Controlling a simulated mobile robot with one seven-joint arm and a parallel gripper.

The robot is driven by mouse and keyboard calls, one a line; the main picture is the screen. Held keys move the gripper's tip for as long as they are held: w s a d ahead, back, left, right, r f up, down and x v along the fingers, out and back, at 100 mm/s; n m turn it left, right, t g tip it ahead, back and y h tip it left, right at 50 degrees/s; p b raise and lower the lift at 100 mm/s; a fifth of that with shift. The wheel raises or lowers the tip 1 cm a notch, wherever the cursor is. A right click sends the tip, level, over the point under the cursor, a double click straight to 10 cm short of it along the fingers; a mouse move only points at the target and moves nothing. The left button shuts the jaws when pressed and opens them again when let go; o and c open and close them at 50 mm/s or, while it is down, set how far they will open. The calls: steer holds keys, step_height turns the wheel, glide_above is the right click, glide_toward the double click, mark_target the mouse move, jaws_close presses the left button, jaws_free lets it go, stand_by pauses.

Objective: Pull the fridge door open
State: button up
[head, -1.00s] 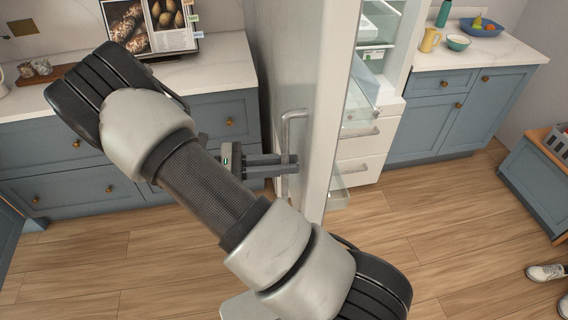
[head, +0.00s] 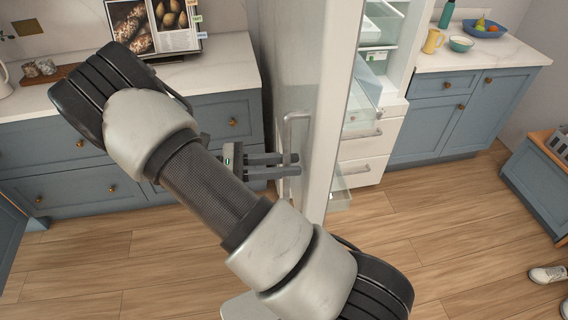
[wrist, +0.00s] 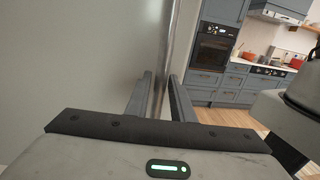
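The fridge door (head: 307,70) is a tall pale panel standing swung out from the fridge. Shelves and drawers of the fridge interior (head: 372,95) show to its right. The door's vertical bar handle (head: 287,130) is on the face turned to the left. My gripper (head: 296,165) reaches it from the left, its two fingers around the bar. In the wrist view the metal handle (wrist: 176,40) runs between the fingers of my gripper (wrist: 161,85), which look closed against it. The door face (wrist: 80,60) fills the left of that view. The exact finger contact is small.
Blue-grey drawers (head: 225,120) under a white counter stand left of the door. More blue-grey cabinets (head: 440,115) stand right of the fridge. A wooden-topped blue unit (head: 540,185) and a shoe (head: 548,274) are at far right. The wooden floor (head: 440,240) before the fridge is clear.

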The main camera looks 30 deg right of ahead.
steer(key=b+v, duration=0.2)
steer(key=v, duration=1.5)
steer(key=shift+a, duration=0.2)
steer(key=shift+w, duration=0.15)
steer(key=s+d+r+m+t+y, duration=0.1)
steer(key=s+d+r+m+y, duration=0.4)
steer(key=d+r+y, duration=0.35)
steer(key=s+r+m+t+y+p, duration=0.2)
steer(key=s+r+m+t+y, duration=0.6)
steer(key=s+r+m+t, duration=0.1)
steer(key=shift+s+a+t, duration=0.4)
steer(key=shift+s+t, duration=0.5)
steer(key=shift+s, duration=0.25)
steer(key=shift+d+r+y, duration=0.1)
steer(key=shift+y, duration=0.15)
